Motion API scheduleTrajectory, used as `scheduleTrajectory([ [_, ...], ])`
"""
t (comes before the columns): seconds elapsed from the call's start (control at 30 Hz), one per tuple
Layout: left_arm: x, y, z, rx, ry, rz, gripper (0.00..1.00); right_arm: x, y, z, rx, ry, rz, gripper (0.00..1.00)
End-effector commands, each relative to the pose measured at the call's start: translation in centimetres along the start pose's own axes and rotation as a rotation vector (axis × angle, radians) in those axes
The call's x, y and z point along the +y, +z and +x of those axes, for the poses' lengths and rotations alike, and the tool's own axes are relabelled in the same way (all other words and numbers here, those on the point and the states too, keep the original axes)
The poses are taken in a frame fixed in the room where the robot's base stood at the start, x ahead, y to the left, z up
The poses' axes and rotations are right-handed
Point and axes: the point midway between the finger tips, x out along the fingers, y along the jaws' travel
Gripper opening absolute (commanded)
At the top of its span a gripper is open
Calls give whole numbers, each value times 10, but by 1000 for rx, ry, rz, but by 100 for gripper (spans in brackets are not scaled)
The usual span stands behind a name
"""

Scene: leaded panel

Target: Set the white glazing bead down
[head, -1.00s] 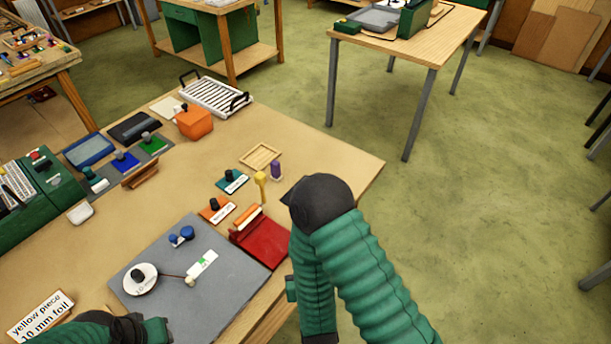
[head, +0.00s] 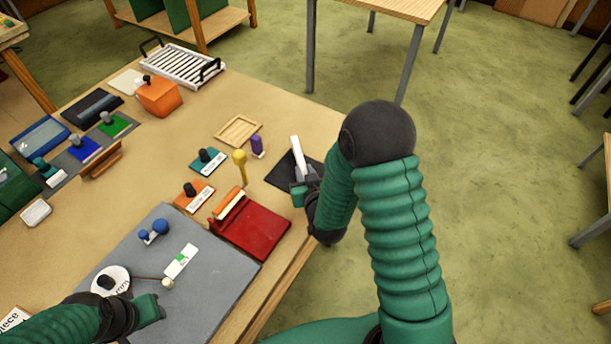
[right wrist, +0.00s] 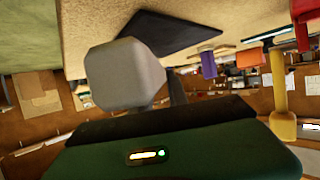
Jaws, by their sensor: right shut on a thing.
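The white glazing bead (head: 298,152) is a pale bar held in my right gripper (head: 303,184). In the head view it stands up from the jaws in front of a black mat (head: 278,176) at the table's right edge. In the right wrist view the bead's blunt grey-white end (right wrist: 125,73) is close to the camera, with the black mat (right wrist: 165,35) behind it. I cannot tell whether the bead touches the mat. My left gripper (head: 152,310) is low over the grey board, right of a white disc; its jaw opening is unclear.
A red holder (head: 252,230), a yellow post (head: 240,163) and a purple post (head: 257,146) stand left of the mat. A small wooden tray (head: 238,131) lies behind them. The grey board (head: 215,265) fills the front. The bare table edge is near my right arm.

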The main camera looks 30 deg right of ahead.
Motion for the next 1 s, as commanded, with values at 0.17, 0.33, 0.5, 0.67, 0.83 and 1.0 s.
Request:
scheduleTrajectory([
  [0.17, 0, 0, -5, -1, 0, 1, 33, 10, 1, 19, -4, 2, -2, 0],
  [0.33, 0, -1, -6, -1, 0, 1, 33, 7, 26, 30, -2, 1, -4, 0],
  [0.5, 0, -1, -6, -1, 0, 1, 33, 6, 28, 30, 0, 0, -4, 0],
  [0.67, 0, 0, -1, -1, 0, 0, 33, 8, 32, 31, 0, 0, -2, 0],
  [0.83, 0, 0, -3, -1, 0, 1, 33, 8, 31, 31, -1, 0, -2, 39],
  [1.0, 0, 0, -3, -1, 0, 1, 33, 8, 30, 31, -1, 0, -2, 41],
])
